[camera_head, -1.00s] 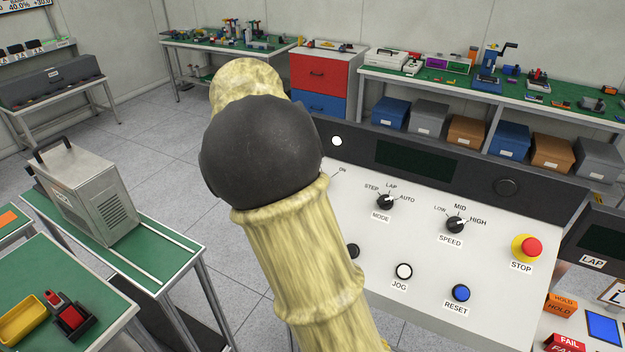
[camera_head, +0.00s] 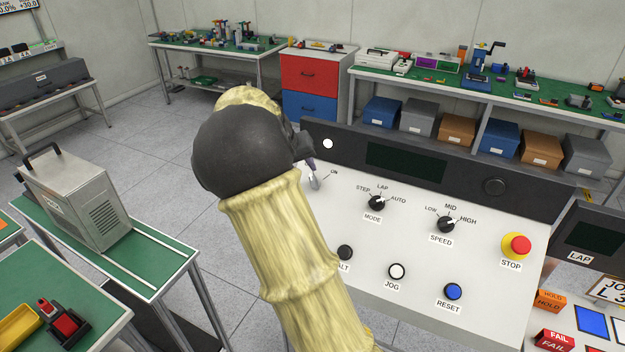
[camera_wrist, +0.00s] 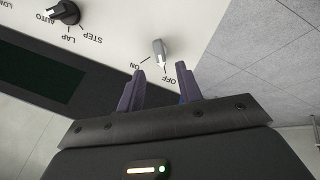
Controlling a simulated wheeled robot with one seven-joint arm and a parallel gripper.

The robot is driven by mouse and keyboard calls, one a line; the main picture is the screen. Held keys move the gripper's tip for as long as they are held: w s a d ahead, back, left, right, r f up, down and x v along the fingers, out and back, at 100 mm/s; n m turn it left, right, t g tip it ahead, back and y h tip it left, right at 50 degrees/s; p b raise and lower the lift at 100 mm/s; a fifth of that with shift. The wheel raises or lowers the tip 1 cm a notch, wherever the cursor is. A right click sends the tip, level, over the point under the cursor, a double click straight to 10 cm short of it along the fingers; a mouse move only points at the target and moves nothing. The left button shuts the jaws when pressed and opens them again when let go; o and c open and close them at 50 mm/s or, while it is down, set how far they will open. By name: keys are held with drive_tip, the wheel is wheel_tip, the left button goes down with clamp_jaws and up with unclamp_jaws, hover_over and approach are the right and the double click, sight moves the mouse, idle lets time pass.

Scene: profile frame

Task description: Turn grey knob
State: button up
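The grey knob (camera_wrist: 159,48) sits on the white panel between the fingers' line, just beyond the fingertips in the wrist view. Its white-tipped end points toward the OFF mark, with the ON mark to its left. In the head view the grey knob (camera_head: 316,183) shows partly beside my arm, near the ON label. My gripper (camera_wrist: 160,70) is open, with dark purple fingers apart and nothing between them. A gap seems to remain between the fingertips and the knob. In the head view my arm hides most of the gripper.
The panel also has a MODE knob (camera_head: 376,203), a SPEED knob (camera_head: 446,224), a JOG button (camera_head: 396,271), a RESET button (camera_head: 453,291) and a red STOP button (camera_head: 521,245). A dark raised strip (camera_head: 455,176) runs along the panel's back.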

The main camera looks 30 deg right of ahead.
sight(312, 179)
drive_tip(key=p+x, duration=0.1)
drive_tip(key=x, duration=0.7)
drive_tip(key=shift+w+d+f, duration=0.1)
drive_tip(key=shift+d+f, duration=0.05)
drive_tip(key=shift+f, duration=0.1)
clamp_jaws()
